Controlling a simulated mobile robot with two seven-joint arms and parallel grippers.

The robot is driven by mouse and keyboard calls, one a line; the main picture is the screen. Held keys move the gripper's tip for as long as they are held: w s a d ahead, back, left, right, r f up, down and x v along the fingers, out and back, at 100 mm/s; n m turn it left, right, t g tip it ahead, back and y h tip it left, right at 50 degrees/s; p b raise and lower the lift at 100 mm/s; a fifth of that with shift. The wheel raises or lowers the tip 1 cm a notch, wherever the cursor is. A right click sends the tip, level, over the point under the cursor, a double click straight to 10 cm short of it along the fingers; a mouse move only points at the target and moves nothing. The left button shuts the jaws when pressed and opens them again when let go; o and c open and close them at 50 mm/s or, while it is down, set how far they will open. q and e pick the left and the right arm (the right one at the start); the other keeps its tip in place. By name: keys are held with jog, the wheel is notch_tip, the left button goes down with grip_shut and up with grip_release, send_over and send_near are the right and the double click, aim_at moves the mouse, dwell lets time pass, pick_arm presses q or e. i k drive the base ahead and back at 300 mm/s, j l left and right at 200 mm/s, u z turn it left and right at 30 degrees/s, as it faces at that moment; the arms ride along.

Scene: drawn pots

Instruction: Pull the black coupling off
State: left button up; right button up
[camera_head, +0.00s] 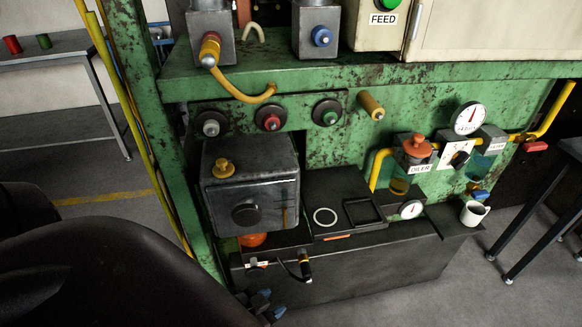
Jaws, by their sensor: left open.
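A small black coupling (305,267) with a yellow band shows at the front of the dark lower bench, with a thin dark hose beside it. It seems to be the task's coupling; how it is seated is too small to tell. My left gripper (268,305) is at the bottom, at the end of my dark arm. Only its bluish tips show; it is open and empty, below and left of the coupling and apart from it. My right gripper is not in view.
A dark box (249,191) with a knob stands above the coupling on the left. A yellow hose (240,94) hangs from the green frame (300,84). A white mug (473,213) stands on the right. The floor in front of the bench is clear.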

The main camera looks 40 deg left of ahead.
aim_at(303, 260)
jog(key=k+j, duration=0.2)
jog(key=j, duration=0.15)
jog(key=k+j, duration=0.2)
jog(key=j, duration=0.2)
jog(key=k+j, duration=0.15)
jog(key=j, duration=0.2)
jog(key=k+j, duration=0.2)
jog(key=j, duration=0.15)
